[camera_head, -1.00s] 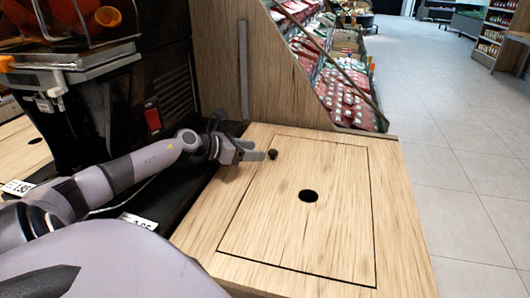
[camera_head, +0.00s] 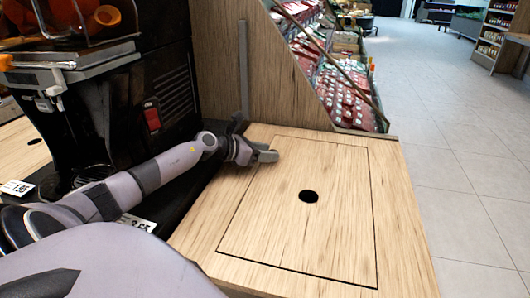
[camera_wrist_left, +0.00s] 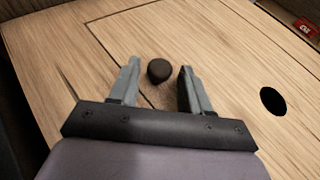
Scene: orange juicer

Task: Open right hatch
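The right hatch (camera_head: 320,225) is a wooden panel outlined by a thin dark seam, lying flush and closed in the wooden counter top. It has a round dark hole (camera_head: 308,196) near its middle, also visible in the left wrist view (camera_wrist_left: 272,100). A small black round knob (camera_wrist_left: 159,70) sits near the hatch's far left corner; in the head view my gripper hides it. My left gripper (camera_head: 268,153) is low over that corner. In the left wrist view its fingers (camera_wrist_left: 158,78) are open, one on each side of the knob, with visible gaps. My right gripper is not in view.
The juicer (camera_head: 95,85) stands left of the counter, with price tags (camera_head: 137,223) along the dark ledge. A wooden upright panel (camera_head: 275,75) rises behind the hatch. The space above the hatch's middle and right is clear. Tiled floor (camera_head: 450,170) lies to the right.

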